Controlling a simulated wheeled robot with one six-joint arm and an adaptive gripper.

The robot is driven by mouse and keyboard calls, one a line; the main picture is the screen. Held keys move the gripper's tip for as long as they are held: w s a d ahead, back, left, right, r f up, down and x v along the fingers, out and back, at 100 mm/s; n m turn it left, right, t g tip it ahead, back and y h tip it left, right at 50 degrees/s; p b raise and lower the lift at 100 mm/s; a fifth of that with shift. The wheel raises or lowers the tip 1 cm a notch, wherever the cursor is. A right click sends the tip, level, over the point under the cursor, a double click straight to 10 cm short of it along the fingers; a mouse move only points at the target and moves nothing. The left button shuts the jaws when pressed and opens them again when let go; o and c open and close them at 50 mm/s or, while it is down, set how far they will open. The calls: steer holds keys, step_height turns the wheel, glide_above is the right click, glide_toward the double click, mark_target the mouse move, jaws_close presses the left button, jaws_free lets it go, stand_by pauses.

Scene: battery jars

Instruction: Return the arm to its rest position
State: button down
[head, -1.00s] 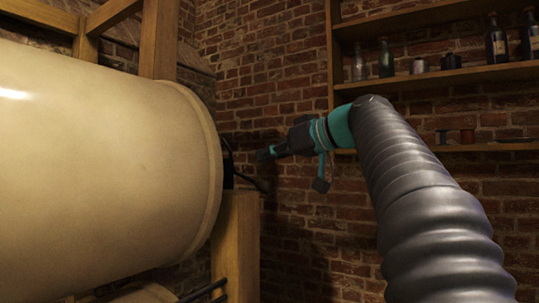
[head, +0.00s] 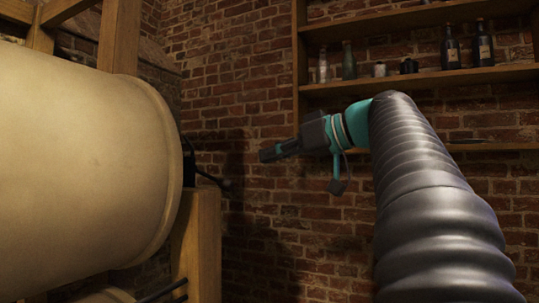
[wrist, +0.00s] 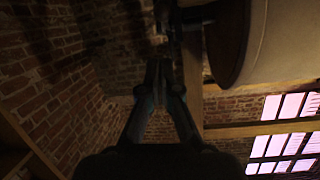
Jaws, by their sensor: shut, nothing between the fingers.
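My gripper (head: 268,154) is in the middle of the head view, at the end of my arm with its dark ribbed sleeve. It points left toward a large cream barrel-shaped vessel (head: 75,165) and is apart from it, with brick wall behind the gap. In the wrist view my gripper's fingers (wrist: 157,68) come together at their tips, shut and empty. The vessel also shows at the top right of the wrist view (wrist: 285,40).
A wooden frame (head: 196,245) supports the vessel, with a dark cable (head: 208,178) at its end. Wooden shelves (head: 400,82) on the brick wall (head: 235,70) hold several bottles and small jars, behind my arm. Windows (wrist: 285,145) show in the wrist view.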

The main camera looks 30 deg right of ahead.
stand_by(0.3)
steer(key=w+d+f+m+h, duration=0.2)
steer(key=d+f+m+h, duration=0.15)
steer(key=f, duration=0.25)
steer(key=w+d+f+m+h, duration=0.1)
steer(key=d+f+m+h, duration=0.1)
steer(key=d+f+m, duration=0.3)
steer(key=s+a+f+m+g+h+p, duration=0.1)
steer(key=s+f+g, duration=0.1)
steer(key=f, duration=0.5)
steer(key=s+a+f+m+g+h, duration=0.1)
steer(key=a+f+m+g, duration=0.1)
steer(key=f, duration=0.5)
steer(key=s+a+f+n+g+h+p, duration=0.1)
steer(key=s+a+f+p, duration=0.1)
steer(key=s+a+f, duration=0.35)
steer(key=s+a+f+n+g+h+p, duration=0.1)
steer(key=s+a+f+g, duration=0.15)
steer(key=s+f, duration=0.5)
steer(key=s+a+f+n+p, duration=0.2)
steer(key=s+a+f+n, duration=0.1)
steer(key=a, duration=0.5)
steer(key=shift+s+a+f+n+t+y, duration=0.2)
steer(key=shift+s+a+n+t+y, duration=0.2)
steer(key=shift+s, duration=0.6)
